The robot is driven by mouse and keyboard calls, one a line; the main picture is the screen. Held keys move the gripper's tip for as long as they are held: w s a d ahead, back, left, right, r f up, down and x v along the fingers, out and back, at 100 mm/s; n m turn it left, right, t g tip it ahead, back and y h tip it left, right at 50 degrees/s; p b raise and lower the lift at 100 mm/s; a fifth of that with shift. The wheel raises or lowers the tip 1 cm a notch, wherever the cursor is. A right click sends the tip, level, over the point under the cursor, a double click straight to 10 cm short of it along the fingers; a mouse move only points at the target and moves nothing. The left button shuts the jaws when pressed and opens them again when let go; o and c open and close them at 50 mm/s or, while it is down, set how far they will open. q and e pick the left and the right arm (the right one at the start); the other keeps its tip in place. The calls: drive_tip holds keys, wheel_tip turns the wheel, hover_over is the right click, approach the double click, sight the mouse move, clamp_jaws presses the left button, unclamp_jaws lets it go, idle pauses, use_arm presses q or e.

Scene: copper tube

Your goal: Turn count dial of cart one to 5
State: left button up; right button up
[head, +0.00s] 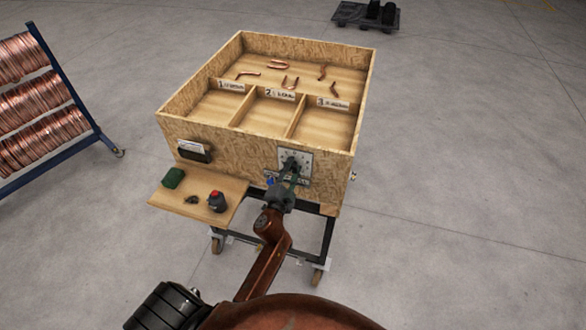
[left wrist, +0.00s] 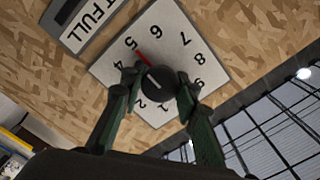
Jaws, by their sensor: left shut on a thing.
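The count dial is a black knob (left wrist: 158,84) with a red pointer on a white numbered plate (left wrist: 172,42), fixed to the front of a wooden cart (head: 225,143). In the left wrist view the numerals appear rotated, and the red pointer points at the 5. My left gripper (left wrist: 158,92) is shut on the knob, one green finger on each side. In the head view the left gripper (head: 291,172) reaches the dial plate (head: 305,157) and hides most of the knob. My right gripper is not in view.
The cart has numbered compartments with copper pieces behind them. A side shelf (head: 165,201) holds a green item (head: 173,178) and a red-and-black item (head: 217,202). A copper coil rack (head: 75,95) stands left. The floor at right is clear.

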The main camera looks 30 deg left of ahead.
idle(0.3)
use_arm(q)
drive_tip(key=o, duration=1.2)
drive_tip(key=shift+c, duration=0.2)
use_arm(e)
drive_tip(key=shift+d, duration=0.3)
use_arm(q)
drive_tip(key=v, duration=1.2)
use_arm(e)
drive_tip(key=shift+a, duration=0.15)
